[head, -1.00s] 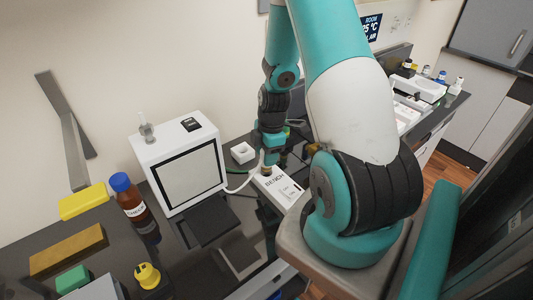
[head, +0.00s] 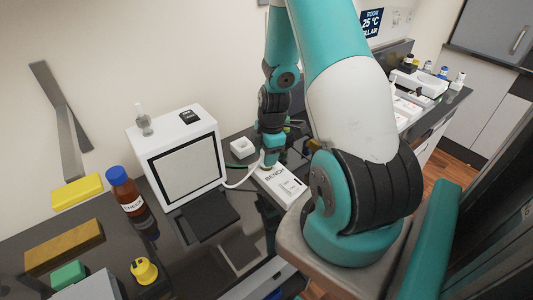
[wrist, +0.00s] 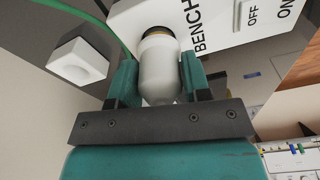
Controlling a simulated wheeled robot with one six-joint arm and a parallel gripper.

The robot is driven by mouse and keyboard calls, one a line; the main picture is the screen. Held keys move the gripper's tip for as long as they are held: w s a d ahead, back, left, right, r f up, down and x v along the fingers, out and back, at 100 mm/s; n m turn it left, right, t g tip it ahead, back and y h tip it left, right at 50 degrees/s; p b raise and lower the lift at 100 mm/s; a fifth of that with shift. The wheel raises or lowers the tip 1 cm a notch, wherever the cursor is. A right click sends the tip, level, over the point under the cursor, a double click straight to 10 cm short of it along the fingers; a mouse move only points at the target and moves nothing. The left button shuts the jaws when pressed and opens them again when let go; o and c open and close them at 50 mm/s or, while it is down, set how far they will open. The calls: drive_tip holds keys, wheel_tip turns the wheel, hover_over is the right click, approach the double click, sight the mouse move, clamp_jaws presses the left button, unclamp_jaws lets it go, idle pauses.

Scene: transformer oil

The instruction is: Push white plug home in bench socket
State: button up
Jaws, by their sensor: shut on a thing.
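The white plug (wrist: 160,72) sits between the two teal fingers of my gripper (wrist: 159,62) in the wrist view. My gripper is shut on it. The plug's front end, with a dark, brass-edged ring, meets the white bench socket box (wrist: 215,22), which is marked BENCH, OFF and ON. Its pins are hidden, and I cannot tell whether a gap is left. In the head view my gripper (head: 269,160) is low over the left end of the bench socket box (head: 287,189). The plug is mostly hidden there.
A white cable (head: 238,184) runs from the plug area to the white instrument (head: 182,165) at left. A brown bottle (head: 127,192) and yellow block (head: 77,191) are farther left.

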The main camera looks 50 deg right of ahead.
drive_tip(key=shift+f+b, duration=0.6)
drive_tip(key=shift+f, duration=0.2)
drive_tip(key=o, duration=1)
drive_tip(key=shift+o, duration=0.2)
drive_tip(key=shift+r, duration=0.1)
wheel_tip(320, 180, up, 17)
drive_tip(key=s+d+b, duration=0.1)
drive_tip(key=b, duration=0.1)
drive_tip(key=shift+d, duration=0.4)
drive_tip(key=shift+r, duration=0.1)
drive_tip(key=a+r+m+y, duration=0.1)
drive_tip(key=a+r, duration=0.1)
drive_tip(key=a, duration=0.8)
drive_tip(key=a+r+m, duration=0.2)
drive_tip(key=a+r, duration=0.1)
drive_tip(key=a, duration=0.8)
drive_tip(key=s+a+r+m+y, duration=0.2)
drive_tip(key=s+a, duration=0.9)
drive_tip(key=a, duration=0.2)
drive_tip(key=shift+a+r+m+g, duration=0.2)
drive_tip(key=shift+m+g, duration=0.1)
